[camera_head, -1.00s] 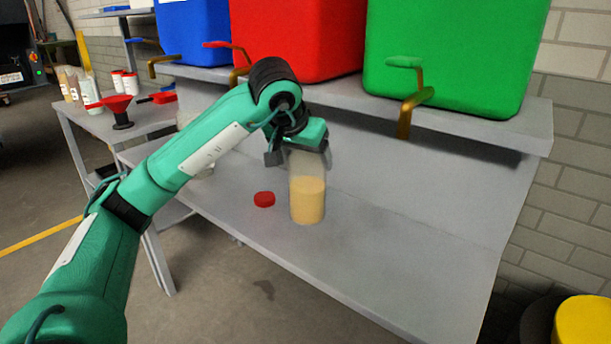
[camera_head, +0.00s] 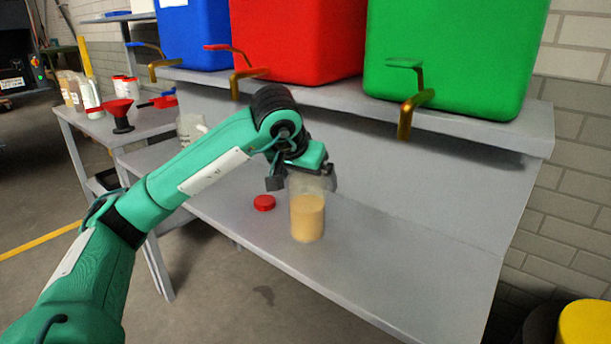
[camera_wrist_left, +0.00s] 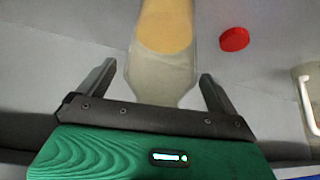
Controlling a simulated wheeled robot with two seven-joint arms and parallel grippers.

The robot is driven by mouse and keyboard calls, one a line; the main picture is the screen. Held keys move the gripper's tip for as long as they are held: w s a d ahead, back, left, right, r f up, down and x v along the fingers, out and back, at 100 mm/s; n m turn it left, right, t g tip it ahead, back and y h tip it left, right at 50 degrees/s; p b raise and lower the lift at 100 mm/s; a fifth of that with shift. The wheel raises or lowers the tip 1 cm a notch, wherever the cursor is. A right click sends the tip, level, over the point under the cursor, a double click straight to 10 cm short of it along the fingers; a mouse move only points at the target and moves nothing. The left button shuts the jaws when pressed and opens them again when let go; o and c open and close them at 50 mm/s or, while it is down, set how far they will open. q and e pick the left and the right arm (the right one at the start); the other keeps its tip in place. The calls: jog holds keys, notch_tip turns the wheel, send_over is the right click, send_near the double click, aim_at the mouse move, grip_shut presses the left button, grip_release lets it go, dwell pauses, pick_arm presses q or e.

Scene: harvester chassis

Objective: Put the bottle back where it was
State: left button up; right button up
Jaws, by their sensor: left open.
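A clear bottle (camera_head: 307,217) partly filled with a tan substance stands upright on the grey bench shelf (camera_head: 400,250). Its red cap (camera_head: 264,202) lies on the shelf to its left. My left gripper (camera_head: 303,185) is open, with its fingers on either side of the bottle's upper part. In the left wrist view the bottle (camera_wrist_left: 163,60) lies between the two spread fingers (camera_wrist_left: 158,92), with gaps on both sides. The cap (camera_wrist_left: 234,39) shows there too. The bottle's top is partly hidden by the gripper in the head view. My right gripper is not in view.
Blue, red (camera_head: 300,40) and green (camera_head: 450,60) tanks with taps stand on the raised ledge above. A side table at left holds several bottles, a red funnel (camera_head: 121,112) and a red scoop. A pale jug (camera_head: 190,128) stands behind my arm. The shelf right of the bottle is clear.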

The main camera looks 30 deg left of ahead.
pick_arm(q)
jog(key=shift+r, duration=0.1)
jog(key=p+v, duration=0.2)
jog(key=v, duration=1)
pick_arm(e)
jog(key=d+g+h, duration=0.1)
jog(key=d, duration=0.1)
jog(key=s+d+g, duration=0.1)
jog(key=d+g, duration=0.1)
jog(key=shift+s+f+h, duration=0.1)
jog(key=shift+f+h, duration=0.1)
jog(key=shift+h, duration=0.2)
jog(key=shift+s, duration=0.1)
